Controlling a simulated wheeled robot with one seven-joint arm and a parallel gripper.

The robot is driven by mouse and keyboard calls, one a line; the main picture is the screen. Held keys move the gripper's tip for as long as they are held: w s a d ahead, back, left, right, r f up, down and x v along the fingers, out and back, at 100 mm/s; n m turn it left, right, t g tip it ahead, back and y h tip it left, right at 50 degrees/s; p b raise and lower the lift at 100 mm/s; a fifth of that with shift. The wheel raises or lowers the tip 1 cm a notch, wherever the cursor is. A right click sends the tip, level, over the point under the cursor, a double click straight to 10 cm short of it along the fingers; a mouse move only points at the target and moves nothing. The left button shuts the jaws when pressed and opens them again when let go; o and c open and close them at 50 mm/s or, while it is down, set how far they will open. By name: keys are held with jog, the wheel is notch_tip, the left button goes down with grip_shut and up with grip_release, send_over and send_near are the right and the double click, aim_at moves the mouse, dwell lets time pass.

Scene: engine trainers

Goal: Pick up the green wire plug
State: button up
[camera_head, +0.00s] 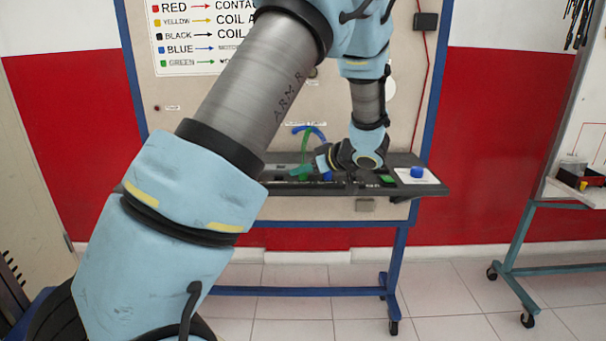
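The green wire plug (300,171) is small in the head view, at the left part of the dark shelf on the trainer board. A green wire (304,146) rises from it. My gripper (322,161) is at the end of my arm, just right of the green plug and above the shelf. Its fingers are small and partly hidden by my wrist, so I cannot tell whether they are open or touch the plug.
A blue wire (310,129) arcs above the green one, and a blue plug (327,176) is close by. The dark shelf (436,187) also carries a green block (387,181) and a blue knob (417,172) at right. A white-topped cart (590,196) stands far right.

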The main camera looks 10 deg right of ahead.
grip_shut()
